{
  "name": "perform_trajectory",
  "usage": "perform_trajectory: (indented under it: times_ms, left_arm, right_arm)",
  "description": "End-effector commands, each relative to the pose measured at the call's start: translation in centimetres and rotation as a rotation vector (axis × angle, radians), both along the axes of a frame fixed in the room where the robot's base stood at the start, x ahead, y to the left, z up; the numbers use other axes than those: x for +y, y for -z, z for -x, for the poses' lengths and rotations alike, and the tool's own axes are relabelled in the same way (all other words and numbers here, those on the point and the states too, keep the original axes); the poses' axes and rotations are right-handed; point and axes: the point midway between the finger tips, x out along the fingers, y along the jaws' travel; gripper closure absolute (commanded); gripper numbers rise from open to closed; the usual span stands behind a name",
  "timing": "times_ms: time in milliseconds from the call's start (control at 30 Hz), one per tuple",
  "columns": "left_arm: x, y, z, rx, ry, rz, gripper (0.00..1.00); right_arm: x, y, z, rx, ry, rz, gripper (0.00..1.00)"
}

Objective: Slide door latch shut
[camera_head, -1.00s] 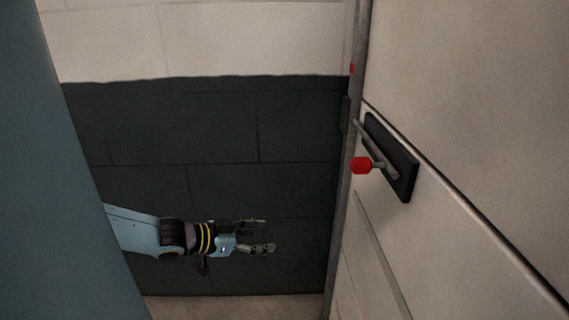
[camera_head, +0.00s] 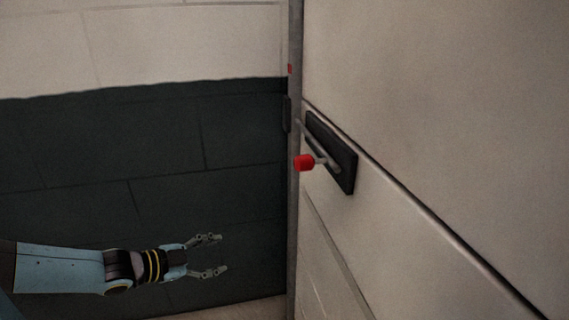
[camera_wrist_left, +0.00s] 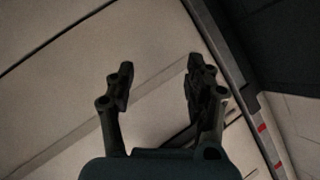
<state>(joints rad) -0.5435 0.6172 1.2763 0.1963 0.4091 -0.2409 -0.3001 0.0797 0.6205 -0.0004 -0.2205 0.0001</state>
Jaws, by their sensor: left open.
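The door latch has a black plate (camera_head: 332,152), a thin grey bolt (camera_head: 323,156) and a red knob (camera_head: 304,163). It is fixed to the pale door (camera_head: 430,110), close to the door's left edge in the head view. My left gripper (camera_head: 223,254) is open and empty, below and left of the knob and apart from it. In the left wrist view its two dark fingers (camera_wrist_left: 160,68) stand apart in front of a pale panelled surface. A dark shape partly behind the right finger there is too dim to identify. My right gripper is out of view.
A grey upright edge (camera_head: 293,210) runs beside the door, with a small dark fitting (camera_head: 287,114) near latch height. A dark-and-pale panelled wall (camera_head: 90,140) stands behind my left arm. The space between gripper and knob looks clear.

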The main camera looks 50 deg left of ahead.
Motion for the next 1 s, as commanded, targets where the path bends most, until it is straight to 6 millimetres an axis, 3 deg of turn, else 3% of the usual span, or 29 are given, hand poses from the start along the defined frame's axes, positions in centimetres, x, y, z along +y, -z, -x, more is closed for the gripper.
perform_trajectory:
  times_ms: [300, 600, 700, 733, 867, 1000]
  left_arm:
    - [-3.2, -8.9, -3.6, -0.288, 0.51, -1.077, 0.47]
    - [-7.1, -19.8, -5.4, -0.648, 0.704, -2.059, 0.47]
    - [-8.3, -23.8, -5.7, -0.757, 0.709, -2.215, 0.47]
    - [-8.4, -24.4, -5.7, -0.767, 0.715, -2.215, 0.47]
    - [-8.3, -24.7, -6.0, -0.77, 0.728, -2.217, 0.47]
    - [-9.1, -24.3, -7.6, -0.77, 0.724, -2.216, 0.47]
  right_arm:
    - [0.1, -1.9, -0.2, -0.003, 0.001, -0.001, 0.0]
    - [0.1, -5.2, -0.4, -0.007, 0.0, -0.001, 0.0]
    - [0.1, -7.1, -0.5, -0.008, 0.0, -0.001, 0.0]
    - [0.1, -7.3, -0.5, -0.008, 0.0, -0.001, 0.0]
    - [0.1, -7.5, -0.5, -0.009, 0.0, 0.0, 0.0]
    - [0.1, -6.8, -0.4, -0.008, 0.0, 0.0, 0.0]
